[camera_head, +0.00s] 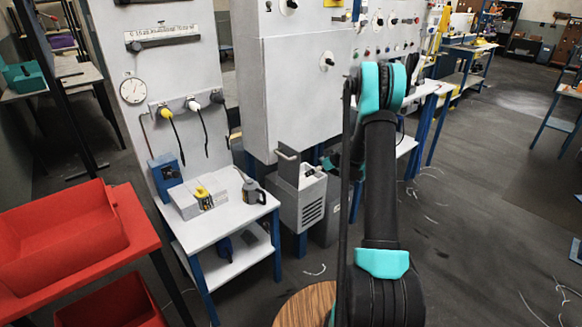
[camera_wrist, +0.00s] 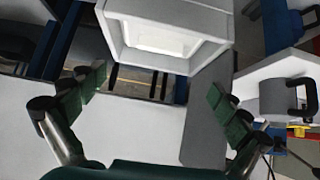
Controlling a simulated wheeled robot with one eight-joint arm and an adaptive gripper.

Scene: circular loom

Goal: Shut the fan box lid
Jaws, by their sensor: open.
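The fan box (camera_head: 303,207) is a light grey box with a slotted vent, standing beside the small white table. My gripper (camera_head: 331,161) is just right of the raised lid, partly hidden by my arm. In the wrist view the open fan box (camera_wrist: 165,50) is at the top. A grey panel (camera_wrist: 205,125), apparently the lid, lies near the right finger; contact cannot be told. My gripper (camera_wrist: 163,95) is open, fingers wide apart, holding nothing.
The white table (camera_head: 232,225) carries a grey mug (camera_head: 252,191) and a pale block, left of the box. A large grey cabinet (camera_head: 297,95) stands behind. Red bins (camera_head: 60,235) are at left. A round wooden top (camera_head: 300,306) is in front. Floor at right is mostly clear.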

